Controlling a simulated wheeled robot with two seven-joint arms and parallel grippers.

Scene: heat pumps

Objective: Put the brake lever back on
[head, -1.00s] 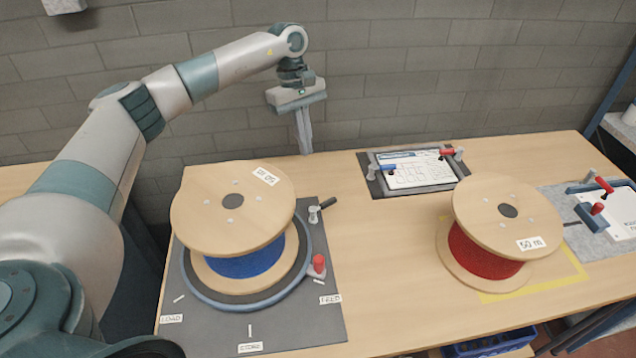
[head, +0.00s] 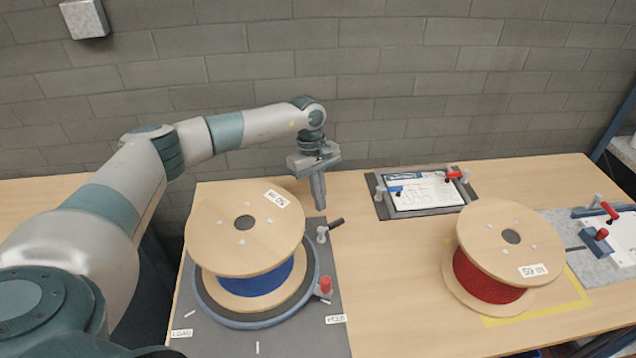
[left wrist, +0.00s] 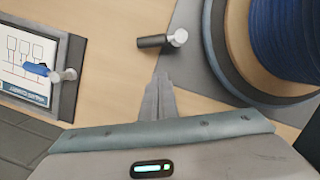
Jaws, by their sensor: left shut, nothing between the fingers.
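A small lever with a black grip and a grey metal post (head: 323,234) stands at the back right of the turntable (head: 313,295); it also shows in the left wrist view (left wrist: 157,41). A red-knobbed lever (head: 326,285) sits at the turntable's right front side. I cannot tell for sure which one the task calls the brake lever. My left gripper (head: 320,206) is shut and empty, pointing down just behind the black-gripped lever, apart from it in the picture. In the left wrist view its closed fingertips (left wrist: 160,78) are below the lever. My right gripper is not in view.
A large spool with blue cable (head: 255,283) sits on the turntable, and a spool with red cable (head: 487,278) stands to the right. A clamped diagram board (head: 421,194) lies at the back. Another clamped board (head: 622,240) is at far right. Mid-table is clear.

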